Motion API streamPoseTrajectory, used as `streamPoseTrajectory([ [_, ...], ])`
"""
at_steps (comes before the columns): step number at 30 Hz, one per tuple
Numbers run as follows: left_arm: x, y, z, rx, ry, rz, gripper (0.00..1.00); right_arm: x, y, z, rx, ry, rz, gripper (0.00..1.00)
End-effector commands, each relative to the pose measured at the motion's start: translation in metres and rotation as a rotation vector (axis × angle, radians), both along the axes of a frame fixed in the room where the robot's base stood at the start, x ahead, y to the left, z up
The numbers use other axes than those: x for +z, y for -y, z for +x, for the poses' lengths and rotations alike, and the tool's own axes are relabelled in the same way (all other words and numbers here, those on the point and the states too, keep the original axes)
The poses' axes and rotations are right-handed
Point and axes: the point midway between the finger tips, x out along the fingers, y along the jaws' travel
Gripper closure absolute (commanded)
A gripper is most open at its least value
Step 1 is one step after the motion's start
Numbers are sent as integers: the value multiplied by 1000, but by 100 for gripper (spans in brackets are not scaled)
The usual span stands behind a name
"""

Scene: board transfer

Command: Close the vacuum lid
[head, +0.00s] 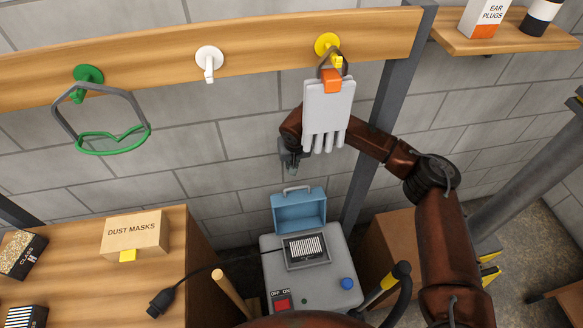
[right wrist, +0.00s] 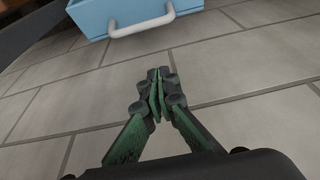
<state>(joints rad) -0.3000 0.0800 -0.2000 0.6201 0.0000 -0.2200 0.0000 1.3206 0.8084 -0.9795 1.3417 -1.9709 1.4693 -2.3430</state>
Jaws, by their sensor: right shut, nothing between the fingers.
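The vacuum (head: 333,286) is a grey box on the floor side of the wall. Its blue lid (head: 298,208) stands open and upright at the back, with a pale handle (head: 297,188) on top. The opening in front shows a black-and-white striped part (head: 305,248). In the right wrist view the blue lid (right wrist: 105,16) and its white handle (right wrist: 142,24) are at the top edge. My right gripper (right wrist: 157,75) is shut and empty, apart from the handle. In the head view my right gripper (head: 292,170) is above the lid, partly behind a hanging glove. My left gripper is not in view.
A grey glove (head: 327,105) hangs from a yellow hook (head: 327,43) in front of my right forearm. A wooden bench (head: 70,270) with a dust masks box (head: 135,233) and a black plug (head: 161,301) is at left. A wooden box (head: 390,245) stands right of the vacuum.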

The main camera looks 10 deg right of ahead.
Motion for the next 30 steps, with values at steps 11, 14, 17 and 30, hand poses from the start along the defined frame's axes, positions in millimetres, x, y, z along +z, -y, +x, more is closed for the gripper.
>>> streamPoseTrajectory([
  [11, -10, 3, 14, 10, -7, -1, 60, -70, 0, 11, 1, -4, 2, 100],
  [14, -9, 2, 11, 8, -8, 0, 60, -66, -1, -3, 2, -1, 1, 100],
  [17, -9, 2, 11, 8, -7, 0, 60, -65, -1, -13, 0, -2, 1, 100],
  [30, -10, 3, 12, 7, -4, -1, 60, -65, -1, -22, -2, -2, 1, 100],
])
